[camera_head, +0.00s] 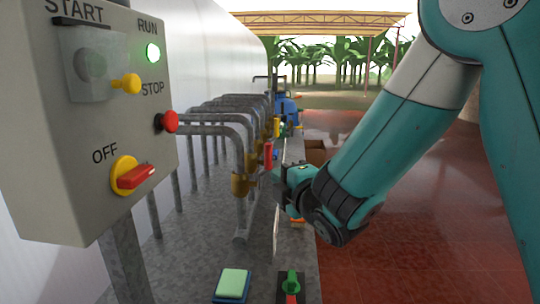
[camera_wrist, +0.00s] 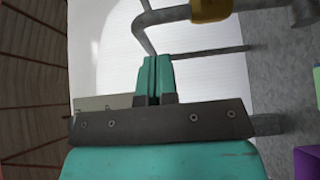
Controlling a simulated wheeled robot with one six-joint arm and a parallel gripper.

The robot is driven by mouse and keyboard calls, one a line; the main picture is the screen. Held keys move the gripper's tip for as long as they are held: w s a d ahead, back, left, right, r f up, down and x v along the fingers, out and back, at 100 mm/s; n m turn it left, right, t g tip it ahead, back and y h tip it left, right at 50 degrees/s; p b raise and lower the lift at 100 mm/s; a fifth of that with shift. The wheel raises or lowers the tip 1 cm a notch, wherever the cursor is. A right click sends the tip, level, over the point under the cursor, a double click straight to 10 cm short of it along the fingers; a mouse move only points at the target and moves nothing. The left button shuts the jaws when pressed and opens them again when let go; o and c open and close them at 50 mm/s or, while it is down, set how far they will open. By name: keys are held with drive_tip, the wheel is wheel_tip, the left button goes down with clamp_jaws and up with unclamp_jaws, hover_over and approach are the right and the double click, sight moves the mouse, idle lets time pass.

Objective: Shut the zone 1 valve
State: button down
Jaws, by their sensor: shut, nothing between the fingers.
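A row of grey pipes with brass valves stands along the wall. The nearest brass valve (camera_head: 241,184) is on the front pipe, and an upright red handle (camera_head: 268,155) shows beside it. A yellow handle (camera_head: 277,127) is farther back. I cannot read any zone label, so I cannot tell which valve is zone 1. My gripper (camera_head: 266,177) is shut and empty, close to the right of the nearest valve and just below the red handle. In the wrist view its fingers (camera_wrist: 157,62) are together, and a brass fitting (camera_wrist: 210,9) sits above and to the right, apart from them.
A grey control box (camera_head: 85,140) fills the left, with a lit green RUN lamp (camera_head: 153,53), red STOP button (camera_head: 167,122) and red OFF switch (camera_head: 136,177). A green-topped blue block (camera_head: 232,284) lies on the ledge. The red floor (camera_head: 430,230) at right is open.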

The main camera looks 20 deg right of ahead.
drive_tip(key=w+p, duration=0.4)
drive_tip(key=w, duration=0.6)
drive_tip(key=shift+w+d, duration=0.3)
drive_tip(key=shift+d, duration=0.15)
drive_tip(key=shift+r, duration=0.15)
